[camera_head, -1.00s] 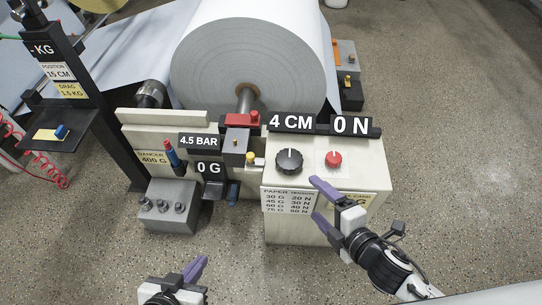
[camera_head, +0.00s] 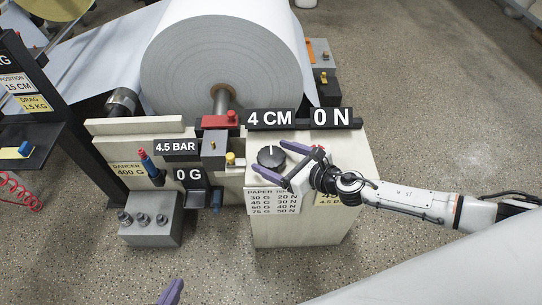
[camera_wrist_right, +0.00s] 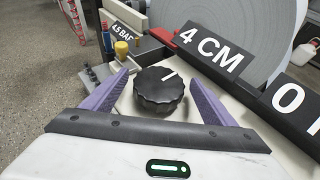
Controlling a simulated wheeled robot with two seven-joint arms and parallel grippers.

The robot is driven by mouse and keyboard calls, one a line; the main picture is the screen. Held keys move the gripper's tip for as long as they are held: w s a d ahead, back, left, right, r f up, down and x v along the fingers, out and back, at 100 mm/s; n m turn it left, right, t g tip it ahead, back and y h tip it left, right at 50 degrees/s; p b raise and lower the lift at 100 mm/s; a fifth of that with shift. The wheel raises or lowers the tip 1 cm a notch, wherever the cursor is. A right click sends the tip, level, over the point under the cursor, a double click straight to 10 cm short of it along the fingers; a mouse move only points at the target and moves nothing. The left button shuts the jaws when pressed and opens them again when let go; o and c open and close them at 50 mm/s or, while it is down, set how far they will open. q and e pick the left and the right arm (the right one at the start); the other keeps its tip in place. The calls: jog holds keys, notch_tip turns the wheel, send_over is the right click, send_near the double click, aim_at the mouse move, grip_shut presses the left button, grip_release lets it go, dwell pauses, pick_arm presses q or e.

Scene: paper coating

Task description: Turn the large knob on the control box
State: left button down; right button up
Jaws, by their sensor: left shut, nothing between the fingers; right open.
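The large black knob (camera_head: 271,157) sits on top of the cream control box (camera_head: 300,232), with a white mark on its top. In the right wrist view the knob (camera_wrist_right: 159,90) lies between the two spread purple fingers, with space on both sides. My right gripper (camera_head: 285,166) is open at the knob, reaching in from the right. The small red knob is mostly hidden behind this gripper. My left gripper (camera_head: 171,291) is shut and empty at the bottom edge, with only its purple fingers in view.
"4 CM" (camera_head: 270,119) and "0 N" (camera_head: 333,117) displays stand behind the knob, with the large paper roll (camera_head: 222,60) beyond. A yellow knob (camera_head: 230,158) is to the left. A grey box (camera_head: 150,222) with several small knobs stands at the lower left.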

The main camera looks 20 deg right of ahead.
jog(key=shift+x, duration=0.85)
